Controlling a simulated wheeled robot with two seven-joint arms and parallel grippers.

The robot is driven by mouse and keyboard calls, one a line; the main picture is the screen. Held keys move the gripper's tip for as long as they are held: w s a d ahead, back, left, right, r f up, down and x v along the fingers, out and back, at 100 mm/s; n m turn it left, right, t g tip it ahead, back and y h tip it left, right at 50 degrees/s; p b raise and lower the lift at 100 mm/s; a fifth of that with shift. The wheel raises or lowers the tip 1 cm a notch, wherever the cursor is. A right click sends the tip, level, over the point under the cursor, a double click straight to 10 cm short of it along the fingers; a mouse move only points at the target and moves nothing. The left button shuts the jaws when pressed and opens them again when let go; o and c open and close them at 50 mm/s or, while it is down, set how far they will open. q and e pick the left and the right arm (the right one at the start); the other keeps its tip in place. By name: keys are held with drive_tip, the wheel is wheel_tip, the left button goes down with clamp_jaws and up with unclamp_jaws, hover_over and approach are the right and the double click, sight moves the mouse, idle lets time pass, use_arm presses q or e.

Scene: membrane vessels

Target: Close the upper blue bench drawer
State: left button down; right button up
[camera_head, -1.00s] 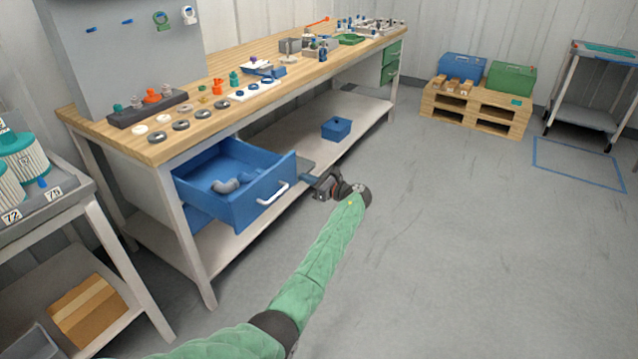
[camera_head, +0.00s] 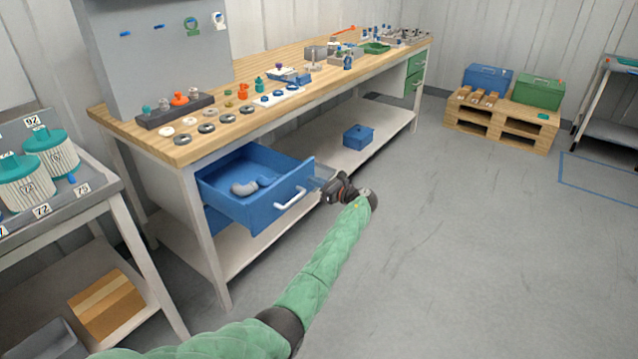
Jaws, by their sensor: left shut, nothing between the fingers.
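The upper blue bench drawer (camera_head: 256,208) stands pulled out from under the left end of the workbench. It has a white handle (camera_head: 291,198) on its front, and a grey elbow pipe piece and a blue piece lie inside. My left gripper (camera_head: 322,178) is at the right end of the drawer front, its fingers pointing toward it. The fingers are shut with nothing seen between them. I cannot tell whether they touch the drawer front. My right gripper is not in view.
The wooden workbench (camera_head: 246,115) carries rings, fittings and tools. A small blue bin (camera_head: 358,136) sits on its lower shelf. A cart with white-and-teal vessels (camera_head: 50,152) stands at the left. A pallet (camera_head: 500,124) with blue and green boxes is at the back right.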

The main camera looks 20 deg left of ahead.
use_arm(q)
approach(283, 167)
drive_tip(key=a, duration=0.1)
drive_tip(key=a+r, duration=0.2)
drive_tip(key=a, duration=0.1)
drive_tip(key=shift+s, duration=0.4)
drive_tip(key=x, duration=0.4)
drive_tip(key=shift+w+a+f+b, duration=0.15)
drive_tip(key=shift+w+a+b, duration=0.05)
drive_tip(key=shift+a+b, duration=0.15)
drive_tip(key=b+x, duration=0.3)
drive_tip(key=x, duration=0.6)
drive_tip(key=shift+w+a, duration=0.1)
drive_tip(key=shift+a, duration=0.2)
drive_tip(key=shift+w+a, duration=0.2)
drive_tip(key=shift+a, duration=0.35)
drive_tip(key=shift+a+r, duration=0.1)
drive_tip(key=shift+r, duration=0.2)
drive_tip(key=shift+w, duration=0.1)
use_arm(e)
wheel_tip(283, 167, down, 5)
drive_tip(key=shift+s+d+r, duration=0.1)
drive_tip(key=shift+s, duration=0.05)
